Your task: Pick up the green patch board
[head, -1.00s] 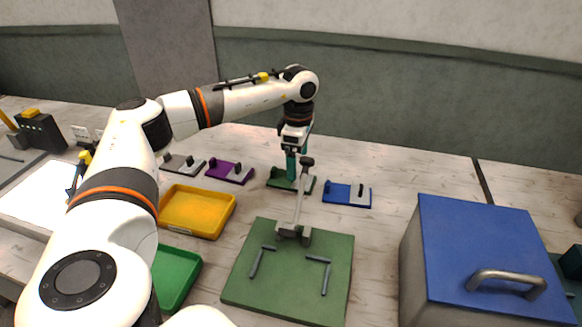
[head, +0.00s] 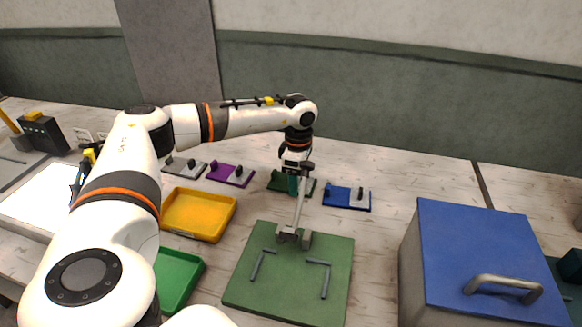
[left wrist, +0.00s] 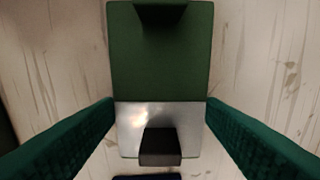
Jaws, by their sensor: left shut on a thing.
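The green patch board (head: 278,181) lies on the table behind the green mat, between the purple and blue boards. It has a green part, a bare metal part and black uprights. In the left wrist view the green patch board (left wrist: 160,65) fills the middle, green above and metal below. My left gripper (head: 294,187) is down at the board, and a lever partly hides it in the head view. In the left wrist view its green fingers (left wrist: 160,106) are shut on the board's two sides. The board appears still at table height. My right gripper is not in view.
A lever fixture (head: 300,215) stands on a green mat (head: 290,285) just in front. Purple (head: 225,172), grey (head: 180,165) and blue (head: 340,196) boards lie in the same row. A yellow tray (head: 200,236) is left; a blue box (head: 470,245) is right.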

